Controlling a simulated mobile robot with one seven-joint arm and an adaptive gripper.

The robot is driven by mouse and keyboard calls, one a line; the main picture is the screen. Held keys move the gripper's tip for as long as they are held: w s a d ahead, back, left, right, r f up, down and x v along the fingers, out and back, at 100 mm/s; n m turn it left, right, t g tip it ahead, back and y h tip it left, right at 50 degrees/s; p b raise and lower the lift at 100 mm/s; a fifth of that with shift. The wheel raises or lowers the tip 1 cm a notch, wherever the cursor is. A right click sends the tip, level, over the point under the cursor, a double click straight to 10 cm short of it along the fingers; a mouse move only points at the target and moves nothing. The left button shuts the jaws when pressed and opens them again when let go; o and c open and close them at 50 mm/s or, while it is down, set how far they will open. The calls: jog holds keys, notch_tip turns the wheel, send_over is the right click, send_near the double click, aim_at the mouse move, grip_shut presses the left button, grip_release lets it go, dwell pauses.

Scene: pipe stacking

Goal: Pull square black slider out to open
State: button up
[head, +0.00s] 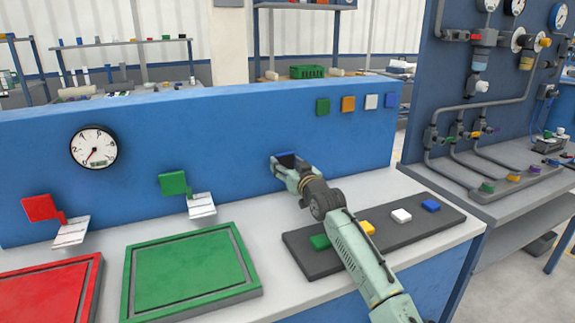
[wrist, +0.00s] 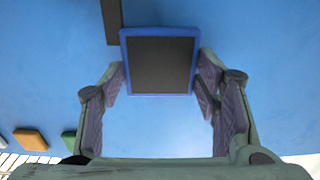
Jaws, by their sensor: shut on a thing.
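The square black slider (wrist: 160,64) has a black face with a blue rim and sits at the blue wall panel (wrist: 50,70). In the head view only a dark bit of it (head: 287,158) shows behind my gripper. My gripper (head: 283,165) is up against the panel. In the wrist view my gripper (wrist: 161,85) has one finger at each side of the blue rim, shut on the slider. How far the slider stands out from the panel I cannot tell.
Several small coloured squares (head: 348,104) are on the panel at upper right. A dark tray (head: 300,243) with coloured blocks lies under my arm. Green (head: 190,270) and red (head: 50,295) trays lie left. A gauge (head: 94,147) hangs on the panel.

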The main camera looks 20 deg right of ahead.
jog(key=shift+c, duration=1.3)
jog(key=s+b, duration=0.3)
jog(key=s, duration=0.5)
jog(key=shift+f, duration=0.2)
jog(key=shift+s, duration=0.15)
jog(key=o, duration=1.5)
jog(key=shift+s+r, duration=0.15)
jog(key=shift+o, duration=1)
